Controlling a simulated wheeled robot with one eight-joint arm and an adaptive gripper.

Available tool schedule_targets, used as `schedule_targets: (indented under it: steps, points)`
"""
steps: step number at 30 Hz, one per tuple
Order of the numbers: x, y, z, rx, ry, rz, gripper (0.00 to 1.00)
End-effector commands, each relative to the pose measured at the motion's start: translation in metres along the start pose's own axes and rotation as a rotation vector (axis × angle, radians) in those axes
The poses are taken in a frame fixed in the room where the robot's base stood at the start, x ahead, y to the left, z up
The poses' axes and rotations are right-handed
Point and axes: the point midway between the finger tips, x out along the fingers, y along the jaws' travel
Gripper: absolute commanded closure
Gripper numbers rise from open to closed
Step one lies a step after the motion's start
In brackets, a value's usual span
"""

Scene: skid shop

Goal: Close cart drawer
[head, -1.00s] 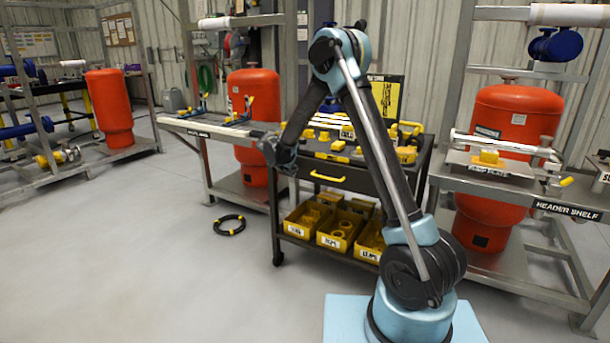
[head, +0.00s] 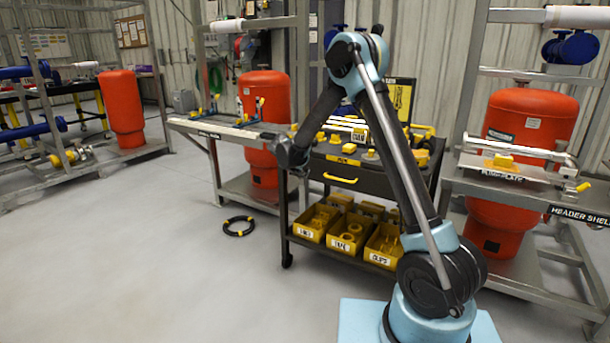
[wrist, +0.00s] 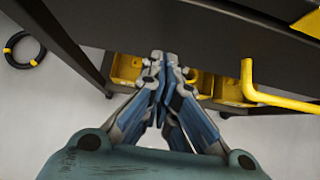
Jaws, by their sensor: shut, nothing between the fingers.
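The dark cart (head: 287,225) stands ahead of me, with tools on its top. Its drawer (head: 372,182) is a dark front under the top, with a yellow bar handle (head: 340,179). How far the drawer stands out is hard to tell. My gripper (head: 292,160) is at the cart's left front corner, left of the handle. In the wrist view my gripper (wrist: 163,60) is shut and empty, fingertips together, in front of the dark drawer face. The yellow handle (wrist: 247,80) shows to its right, apart from the fingers. Any contact with the drawer face cannot be told.
Yellow bins (head: 312,224) sit on the cart's lower shelf. A black hose ring (head: 239,226) lies on the floor to the left. Steel skids with red tanks (head: 265,95) flank the cart on both sides. The floor at front left is clear.

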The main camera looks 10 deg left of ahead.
Motion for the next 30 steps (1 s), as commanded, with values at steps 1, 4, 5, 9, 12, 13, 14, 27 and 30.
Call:
schedule_targets:
  steps: [1, 4, 5, 9, 12, 13, 14, 27, 30]
  points:
    - [-0.006, 0.002, -0.006, -0.003, 0.001, 0.003, 1.0]
    - [-0.021, 0.003, -0.012, -0.002, 0.004, 0.002, 1.0]
    - [-0.027, 0.003, -0.013, -0.002, 0.004, 0.003, 1.0]
    - [-0.056, 0.003, -0.013, -0.002, 0.005, 0.003, 1.0]
    - [-0.074, 0.003, -0.013, -0.002, 0.005, 0.003, 1.0]
    - [-0.079, 0.002, -0.013, -0.002, 0.005, 0.002, 1.0]
    - [-0.083, 0.002, -0.013, -0.002, 0.006, 0.002, 1.0]
    - [-0.112, -0.019, -0.001, 0.061, 0.022, -0.013, 1.0]
    - [-0.116, -0.048, 0.013, 0.152, 0.045, -0.031, 1.0]
